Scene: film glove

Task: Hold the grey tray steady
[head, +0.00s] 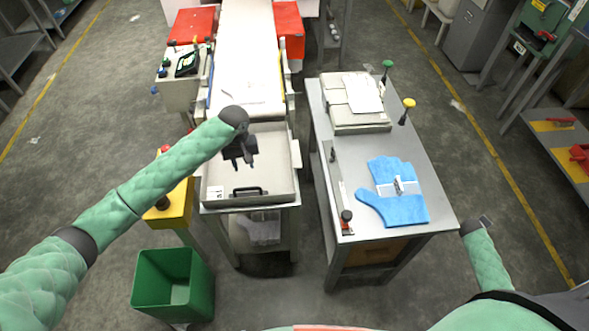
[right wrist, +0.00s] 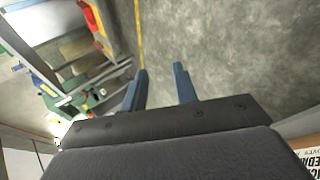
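The grey tray (head: 275,172) is a shallow open box with a dark handle and a white label on its near side. It rests on a stand at the near end of the white belt. My left gripper (head: 243,163) hangs over the tray's inside, fingers pointing down and apart, with nothing seen between them. Whether the fingertips touch the tray floor I cannot tell. My right gripper (right wrist: 160,88) is open and empty in the right wrist view, over the bare floor. In the head view it is right of the metal table, away from the tray.
The metal table (head: 350,158) right of the tray carries a blue glove (head: 400,209), a grey stack with papers (head: 360,117) and green and yellow knobs. A yellow box (head: 172,211) with a red button and a green bin (head: 172,285) stand left.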

